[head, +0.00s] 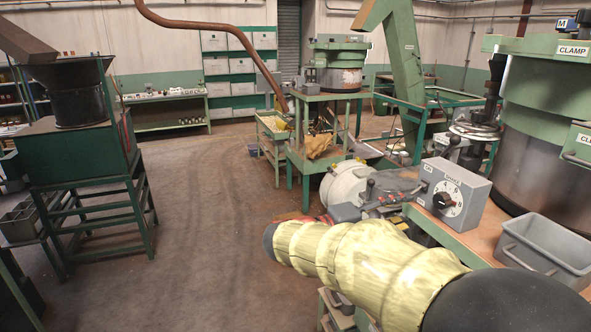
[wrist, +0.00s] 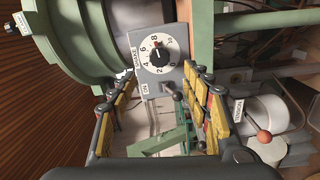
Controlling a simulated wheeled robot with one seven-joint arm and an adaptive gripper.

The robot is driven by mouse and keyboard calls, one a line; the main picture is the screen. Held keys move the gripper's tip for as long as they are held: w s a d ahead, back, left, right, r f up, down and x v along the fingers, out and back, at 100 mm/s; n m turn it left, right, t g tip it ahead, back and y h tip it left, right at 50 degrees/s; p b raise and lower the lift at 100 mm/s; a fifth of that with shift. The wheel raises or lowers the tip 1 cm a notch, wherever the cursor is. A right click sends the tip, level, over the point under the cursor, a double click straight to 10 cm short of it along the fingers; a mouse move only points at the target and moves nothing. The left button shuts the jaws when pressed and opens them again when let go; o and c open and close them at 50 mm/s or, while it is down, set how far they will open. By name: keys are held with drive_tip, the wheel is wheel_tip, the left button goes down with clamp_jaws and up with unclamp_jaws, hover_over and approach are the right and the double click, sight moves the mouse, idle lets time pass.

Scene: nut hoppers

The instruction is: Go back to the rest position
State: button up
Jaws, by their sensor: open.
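My gripper (wrist: 166,82) shows in the wrist view with its two yellow-and-dark padded fingers spread wide apart. Nothing is held between them. Beyond the fingertips is a grey control box (wrist: 138,47) with a white numbered dial (wrist: 158,53) and a small switch lever below it. The box also shows in the head view (head: 471,183), standing on the bench at right. In the head view my yellow-sleeved arm reaches from the lower right towards the left, in front of the bench. The gripper is hard to make out there, partly hidden behind the arm.
A large green-and-grey hopper (head: 546,125) labelled CLAMP stands behind the control box. A grey bin (head: 545,254) sits on the bench's near edge. A white round machine part (head: 347,184) is close beyond my arm. The floor (head: 200,240) at left is clear up to a green stand (head: 75,155).

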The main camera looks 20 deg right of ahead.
drive_tip(key=s+a+f+n+y, duration=0.2)
drive_tip(key=s+a+f+y, duration=0.25)
drive_tip(key=f, duration=0.55)
drive_tip(key=s+a+f+n+y, duration=0.25)
drive_tip(key=s+f+y, duration=0.35)
drive_tip(key=f, duration=0.3)
drive_tip(key=s+a+f+m+t+y, duration=0.1)
drive_tip(key=s+a+f+m+y, duration=0.1)
drive_tip(key=s+a+y, duration=0.6)
drive_tip(key=s+a+r+m+t, duration=0.1)
drive_tip(key=a+r+m+t, duration=0.1)
drive_tip(key=a+r+t, duration=0.1)
wheel_tip(320, 180, up, 3)
drive_tip(key=shift+s+a+f, duration=0.2)
drive_tip(key=shift+s+a, duration=0.15)
drive_tip(key=shift+a, duration=0.4)
drive_tip(key=shift+h, duration=0.25)
drive_tip(key=shift+c, duration=0.6)
